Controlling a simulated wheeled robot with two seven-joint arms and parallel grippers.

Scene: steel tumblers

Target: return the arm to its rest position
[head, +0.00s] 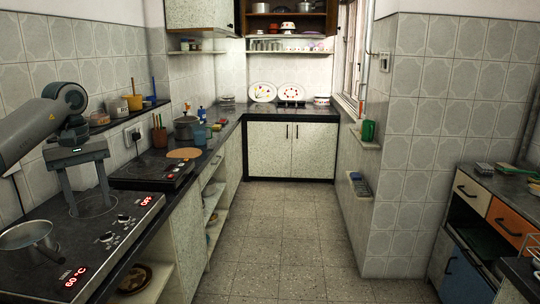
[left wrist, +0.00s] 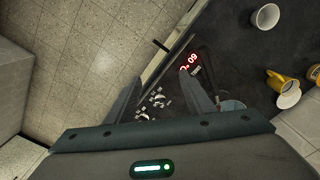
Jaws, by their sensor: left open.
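My left arm (head: 35,125) comes in from the left in the head view, bent, with its gripper hanging downward. My left gripper (head: 88,203) is open and empty above the black cooktop (head: 150,203). In the left wrist view its two fingers (left wrist: 162,76) stand apart with nothing between them. The cooktop's red display and knobs show beyond the fingers. My right gripper is not in view.
A steel pot (head: 28,238) sits at the cooktop's near left. The floor aisle (head: 275,235) is clear.

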